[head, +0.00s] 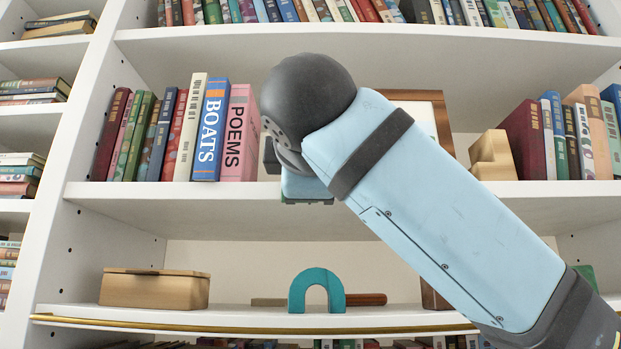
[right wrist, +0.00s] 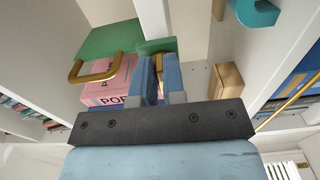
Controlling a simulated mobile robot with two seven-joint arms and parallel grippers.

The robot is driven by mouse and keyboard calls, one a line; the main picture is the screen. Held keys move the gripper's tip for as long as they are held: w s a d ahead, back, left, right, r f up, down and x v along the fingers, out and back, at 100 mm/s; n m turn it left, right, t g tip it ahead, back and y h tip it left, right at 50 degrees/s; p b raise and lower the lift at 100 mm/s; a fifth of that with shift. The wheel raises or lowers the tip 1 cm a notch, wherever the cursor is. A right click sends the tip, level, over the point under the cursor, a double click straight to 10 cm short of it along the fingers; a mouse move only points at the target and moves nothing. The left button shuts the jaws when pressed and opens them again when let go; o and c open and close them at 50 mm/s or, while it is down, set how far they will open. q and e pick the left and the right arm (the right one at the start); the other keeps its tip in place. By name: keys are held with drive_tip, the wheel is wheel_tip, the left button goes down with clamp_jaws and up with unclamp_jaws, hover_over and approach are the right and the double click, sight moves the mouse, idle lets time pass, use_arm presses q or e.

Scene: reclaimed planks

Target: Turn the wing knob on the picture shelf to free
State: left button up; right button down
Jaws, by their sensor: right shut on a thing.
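My right gripper (right wrist: 160,72) is shut, its two blue fingers close together in the right wrist view. A small brass-coloured sliver (right wrist: 160,65) shows between them; I take it for the wing knob, mostly hidden by the fingers. Its turn position cannot be told. A green piece (right wrist: 155,47) lies just beyond the fingertips. In the head view my right arm comes in from the right and hides the knob and most of the gripper, in front of the middle shelf (head: 120,190). My left gripper is not in view.
The pink POEMS book (head: 238,135) and blue BOATS book (head: 210,130) stand left of my gripper. A framed picture (head: 440,118) is partly behind my arm. Below are a wooden box (head: 155,290) and a teal arch (head: 293,292). A brass handle (right wrist: 78,73) shows near the pink book.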

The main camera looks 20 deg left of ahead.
drive_tip(key=c, duration=1.2)
unclamp_jaws()
drive_tip(key=b+v, duration=0.2)
drive_tip(key=v, duration=1.1)
drive_tip(key=shift+s+b, duration=0.3)
drive_tip(key=shift+s, duration=0.1)
drive_tip(key=shift+d, duration=0.1)
